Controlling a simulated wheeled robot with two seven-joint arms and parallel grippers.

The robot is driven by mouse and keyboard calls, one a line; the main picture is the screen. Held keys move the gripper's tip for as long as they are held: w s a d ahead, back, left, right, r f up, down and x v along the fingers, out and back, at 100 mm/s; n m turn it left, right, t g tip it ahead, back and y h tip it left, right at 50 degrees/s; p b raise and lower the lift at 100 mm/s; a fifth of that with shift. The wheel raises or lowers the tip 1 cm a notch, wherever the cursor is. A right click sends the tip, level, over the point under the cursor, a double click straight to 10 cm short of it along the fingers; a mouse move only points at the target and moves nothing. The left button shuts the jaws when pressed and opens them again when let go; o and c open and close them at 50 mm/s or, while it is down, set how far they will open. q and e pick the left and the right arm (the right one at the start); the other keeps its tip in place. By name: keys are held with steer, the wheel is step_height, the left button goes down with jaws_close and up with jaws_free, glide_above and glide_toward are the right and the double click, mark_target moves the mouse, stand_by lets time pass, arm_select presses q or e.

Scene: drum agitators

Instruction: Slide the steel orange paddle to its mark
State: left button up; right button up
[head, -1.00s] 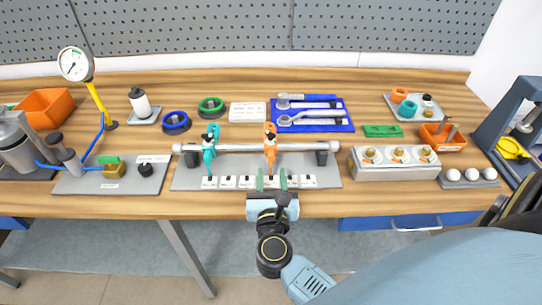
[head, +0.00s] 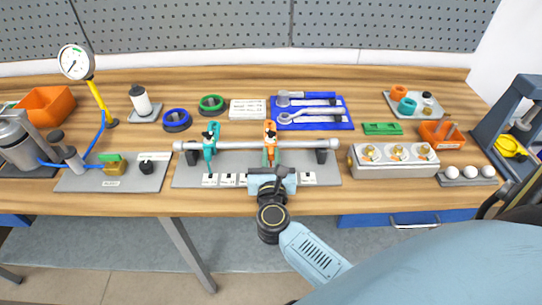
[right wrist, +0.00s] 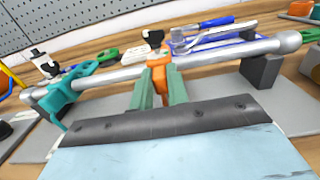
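The orange paddle (head: 270,143) sits on a horizontal steel rod (head: 235,147), right of its middle. My right gripper (head: 270,160) has come in from the front. In the right wrist view its two green fingers (right wrist: 160,92) stand close on both sides of the orange paddle (right wrist: 157,72), apparently shut on it. A teal paddle (head: 209,146) is on the same rod farther left; it also shows in the right wrist view (right wrist: 62,97). White mark labels (head: 210,179) line the grey base plate's front edge; my gripper hides several of them. My left gripper is not in view.
Two dark supports hold the rod; the right one (head: 321,156) is beyond the orange paddle. A blue tool tray (head: 348,122) lies behind the rod. A box with round fittings (head: 395,170) stands to the right. The rod is free between the paddles.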

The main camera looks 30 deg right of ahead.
jaws_close()
steer(key=s+d, duration=0.1)
steer(key=d, duration=0.2)
steer(key=s+d, duration=0.1)
steer(key=shift+s+d, duration=0.15)
steer(key=shift+s, duration=0.2)
steer(key=o, duration=0.7)
jaws_free()
steer(key=shift+o, duration=0.3)
